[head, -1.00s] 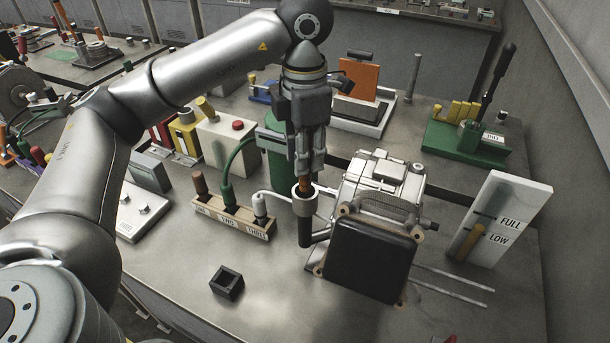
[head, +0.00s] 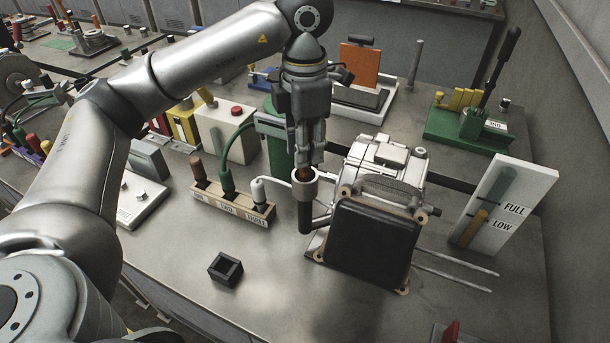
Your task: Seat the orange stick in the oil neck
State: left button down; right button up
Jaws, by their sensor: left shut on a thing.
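The oil neck (head: 304,196) is a grey collar on a dark angled tube, joined to the left side of the machine with the black cover (head: 372,248). My left gripper (head: 308,163) points down just above the collar and is shut on the orange stick (head: 303,174). Only a short brownish-orange piece of the stick shows between the fingers and the collar. Its lower end is hidden at the collar's mouth, so I cannot tell how deep it sits. My right gripper is not in view.
A wooden block with three plugs (head: 233,205) stands left of the neck. A small black square holder (head: 225,269) lies in front on the bench. A white FULL/LOW gauge board (head: 512,204) stands at the right. The front bench surface is mostly clear.

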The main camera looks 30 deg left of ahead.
pick_arm(q)
jog(key=shift+f+b, duration=0.85)
jog(key=shift+f, duration=0.2)
jog(key=shift+f+b, duration=0.3)
jog(key=shift+f, duration=0.1)
jog(key=shift+f+b, duration=0.35)
jog(key=shift+f, duration=0.05)
dwell(0.3)
jog(key=c, duration=1.1)
grip_release()
jog(key=shift+r, duration=6)
